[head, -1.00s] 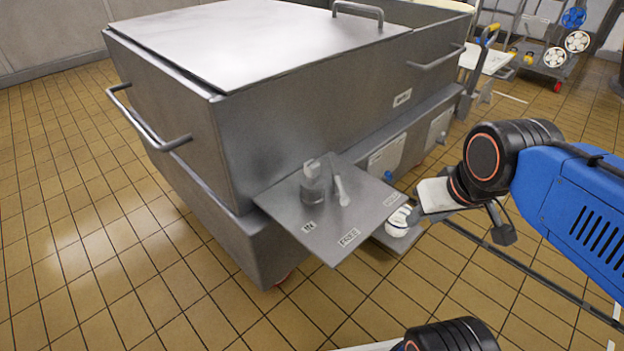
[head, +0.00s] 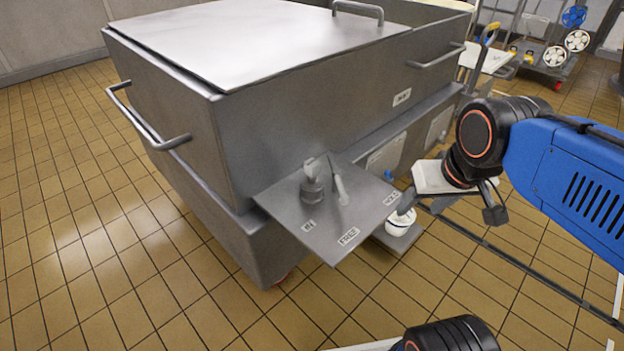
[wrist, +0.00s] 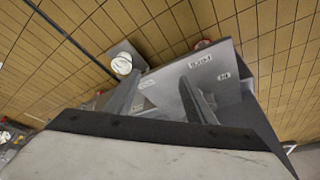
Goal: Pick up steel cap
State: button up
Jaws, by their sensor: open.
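A small grey metal piece with a rounded body and an upright top (head: 312,186), probably the steel cap, stands on the steel shelf (head: 325,233) on the vat's side. A pale upright handle-like piece (head: 341,190) stands just right of it. My gripper (head: 448,212) is right of the shelf, apart from the grey piece, with one finger near the shelf's right corner. In the wrist view my gripper (wrist: 162,80) is open, with the labelled shelf (wrist: 172,78) beyond its fingers. I cannot make out the cap in that view.
The large steel vat (head: 165,125) stands behind the shelf. A white tub (head: 401,222) sits on a lower ledge at the shelf's right; it also shows in the wrist view (wrist: 121,65). A cart (head: 545,55) stands at the back right. The tiled floor in front is clear.

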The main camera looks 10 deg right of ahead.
jog(key=w+a+r+m+g, duration=0.1)
jog(key=w+a+r+m, duration=0.25)
jog(key=w, duration=0.35)
jog(key=w+a+r+m+g, duration=0.1)
jog(key=w+a+r+m, duration=0.1)
jog(key=w+a+r, duration=0.3)
jog(key=m+g, duration=0.2)
jog(key=m, duration=0.3)
send_over(314, 161)
jog(key=shift+n, duration=0.25)
notch_tip(314, 161, down, 12)
jog(key=shift+r, duration=0.2)
jog(key=shift+s+a+f, duration=0.1)
jog(key=shift+a+f, duration=0.05)
jog(key=shift+f, duration=1.15)
jog(key=shift+a+f, duration=0.1)
jog(key=shift+f, duration=1.2)
jog(key=c, duration=1.3)
